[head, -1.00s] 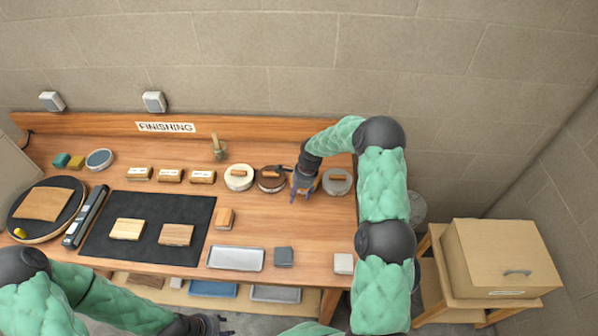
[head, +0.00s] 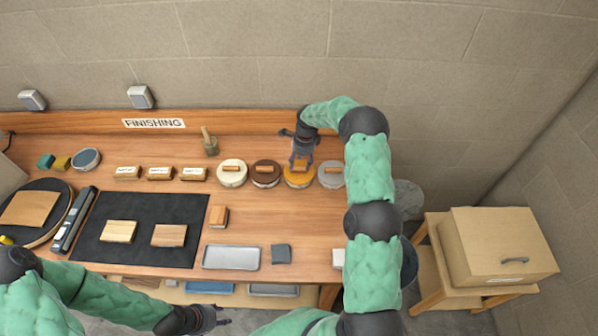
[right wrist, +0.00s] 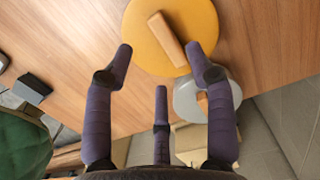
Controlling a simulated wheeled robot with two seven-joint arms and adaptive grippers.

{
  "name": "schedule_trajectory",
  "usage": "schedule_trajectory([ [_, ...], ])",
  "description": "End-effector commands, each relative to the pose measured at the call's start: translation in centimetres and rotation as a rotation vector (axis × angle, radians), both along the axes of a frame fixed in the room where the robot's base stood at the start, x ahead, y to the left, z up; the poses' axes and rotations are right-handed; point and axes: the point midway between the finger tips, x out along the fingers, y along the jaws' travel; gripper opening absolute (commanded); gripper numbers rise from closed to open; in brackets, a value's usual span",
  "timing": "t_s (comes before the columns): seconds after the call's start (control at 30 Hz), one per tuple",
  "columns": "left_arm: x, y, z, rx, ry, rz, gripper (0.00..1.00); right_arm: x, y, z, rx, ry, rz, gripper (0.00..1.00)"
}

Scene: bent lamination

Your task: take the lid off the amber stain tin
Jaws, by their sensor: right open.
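The amber stain tin (head: 298,179) stands in the row of round tins near the back of the bench, with its lid on. The yellow-orange lid (right wrist: 150,40) has a wooden bar handle (right wrist: 168,38) and fills the top of the right wrist view. My right gripper (head: 301,158) is open and empty, above the tin's far side. In the right wrist view its spread fingers (right wrist: 160,65) point towards the lid, apart from the handle. My left gripper (head: 215,318) is low at the bench's front edge, away from the tins; its fingers are too small to judge.
A brown-lidded tin (head: 265,174) and a cream-lidded tin (head: 232,173) stand left of the amber one. A grey-lidded tin (head: 331,175) stands close on its right. A metal tray (head: 231,257) and a grey block (head: 281,254) lie in front, with clear wood between.

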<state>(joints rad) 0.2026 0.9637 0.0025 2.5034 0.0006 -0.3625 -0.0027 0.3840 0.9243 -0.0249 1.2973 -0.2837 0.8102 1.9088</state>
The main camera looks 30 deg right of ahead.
Motion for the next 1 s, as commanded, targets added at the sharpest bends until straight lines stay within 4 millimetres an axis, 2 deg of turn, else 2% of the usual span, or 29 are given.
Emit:
schedule_trajectory([
  [0.33, 0.0, 0.0, 0.9, 0.0, 0.0, 0.0, 0.4, 0.5, -0.1, -4.0, 0.002, 0.003, 0.0, 0.56],
  [0.67, 0.0, 0.0, 0.9, 0.0, 0.0, 0.0, 0.4, 0.6, -0.1, -4.7, 0.001, 0.001, 0.0, 0.56],
  [0.7, 0.0, 0.0, 0.9, 0.0, 0.0, 0.0, 0.4, 0.6, -0.1, -4.7, 0.001, 0.001, 0.0, 0.53],
  [0.9, 0.0, 0.0, 0.9, 0.0, 0.0, 0.0, 0.4, 0.6, 0.0, -4.7, 0.001, 0.001, 0.0, 0.0],
  [1.0, 0.0, 0.0, 0.9, 0.0, 0.0, 0.0, 0.4, 0.6, 0.0, -4.7, 0.001, 0.001, 0.0, 0.0],
])
